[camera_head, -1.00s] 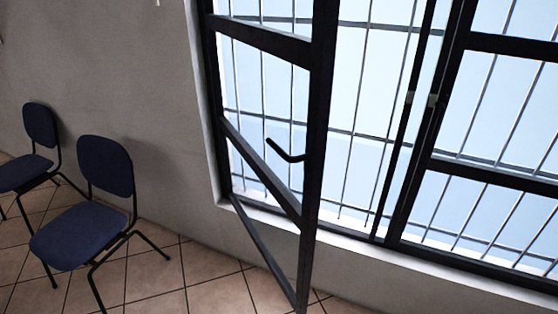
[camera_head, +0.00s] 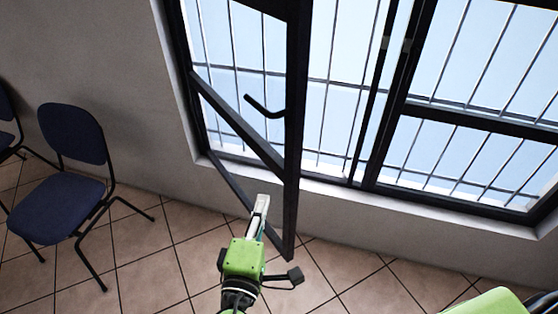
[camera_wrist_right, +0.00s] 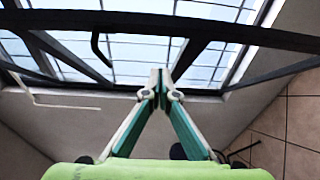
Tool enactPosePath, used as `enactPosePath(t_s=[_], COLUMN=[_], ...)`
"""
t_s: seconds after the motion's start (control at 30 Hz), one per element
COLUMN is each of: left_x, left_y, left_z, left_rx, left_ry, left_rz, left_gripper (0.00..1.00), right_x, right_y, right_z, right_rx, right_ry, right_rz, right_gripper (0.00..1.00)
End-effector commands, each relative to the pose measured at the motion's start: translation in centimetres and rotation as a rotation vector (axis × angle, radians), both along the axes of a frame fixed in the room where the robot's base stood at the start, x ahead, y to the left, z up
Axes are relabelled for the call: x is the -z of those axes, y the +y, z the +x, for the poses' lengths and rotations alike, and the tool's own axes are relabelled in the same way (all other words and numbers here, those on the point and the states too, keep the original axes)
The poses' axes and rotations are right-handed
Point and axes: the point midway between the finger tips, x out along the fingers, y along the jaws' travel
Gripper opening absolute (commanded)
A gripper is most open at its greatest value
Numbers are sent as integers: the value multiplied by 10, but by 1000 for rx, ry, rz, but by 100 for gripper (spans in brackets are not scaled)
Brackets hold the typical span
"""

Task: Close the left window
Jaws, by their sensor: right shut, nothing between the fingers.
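The left window (camera_head: 292,150) is a black-framed sash that stands open, swung into the room from its left side. Its black handle (camera_head: 265,107) sticks out near the free upright edge and also shows in the right wrist view (camera_wrist_right: 100,48). My right gripper (camera_head: 262,205) is shut and empty, low in front of the sash and just left of its free edge. In the right wrist view its fingertips (camera_wrist_right: 160,75) meet, with the sash bars beyond them. I cannot tell whether they touch the frame. My left gripper is not in view.
The right window (camera_head: 470,120) sits in its frame, with bars outside. A blue chair (camera_head: 60,207) stands at the left by the grey wall (camera_head: 120,55), with part of another behind it. The tiled floor (camera_head: 140,265) between chair and sash is free.

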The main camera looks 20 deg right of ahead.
Motion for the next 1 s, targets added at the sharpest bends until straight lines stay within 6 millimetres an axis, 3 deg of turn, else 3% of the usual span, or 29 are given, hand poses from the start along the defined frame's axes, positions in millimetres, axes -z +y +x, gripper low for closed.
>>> enactPosePath(t_s=[0.1, 0.23, 0.63, 0.8, 1.0], left_x=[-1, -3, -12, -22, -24], left_y=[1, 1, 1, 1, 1], left_z=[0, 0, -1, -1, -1], left_rx=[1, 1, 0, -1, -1], left_ry=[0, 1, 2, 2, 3], left_rz=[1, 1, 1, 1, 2], left_gripper=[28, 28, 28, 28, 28], right_x=[-14, -15, -15, -14, -13], right_y=[-5, -12, -50, -74, -86], right_z=[1, 14, 89, 95, 99], right_rx=[18, 19, 18, 16, 15], right_ry=[-26, -27, -26, -22, -22], right_rz=[-6, -8, -8, -8, -5], right_gripper=[0, 0, 0, 0, 0])
